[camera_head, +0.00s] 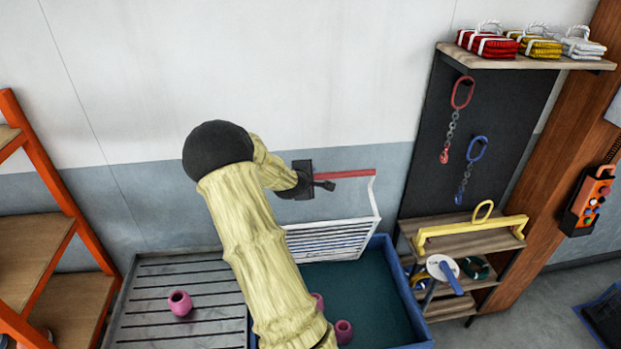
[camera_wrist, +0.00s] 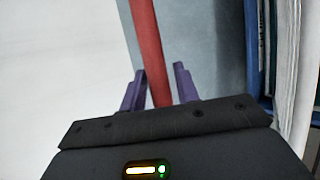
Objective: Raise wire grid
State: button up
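The wire grid (camera_head: 330,241) is a white panel of bars, tilted at the back of the blue tank. A white side rod rises from its right edge to a red handle bar (camera_head: 346,174). The left part of the grid is hidden behind my arm. My gripper (camera_head: 324,185) is at the left end of the red bar, above the grid. In the wrist view, the red bar (camera_wrist: 148,55) passes between the two purple fingers of my gripper (camera_wrist: 159,78). Narrow gaps show on both sides of the bar, so the fingers look open around it.
The blue tank (camera_head: 405,306) holds dark water, with pink pots (camera_head: 344,331) near my arm. A grey slatted table (camera_head: 150,290) with a pink pot (camera_head: 180,303) is at left. An orange shelf (camera_head: 60,190) is far left. A wooden rack (camera_head: 465,243) stands right.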

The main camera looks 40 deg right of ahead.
jog(key=shift+o, duration=0.7)
jog(key=shift+s, duration=0.1)
jog(key=shift+a+r, duration=0.2)
jog(key=shift+a, duration=0.05)
jog(key=b+v, duration=0.2)
jog(key=v, duration=1.4)
jog(key=shift+s+a+r+b, duration=0.2)
jog(key=shift+s+a+b, duration=0.05)
jog(key=shift+b, duration=0.15)
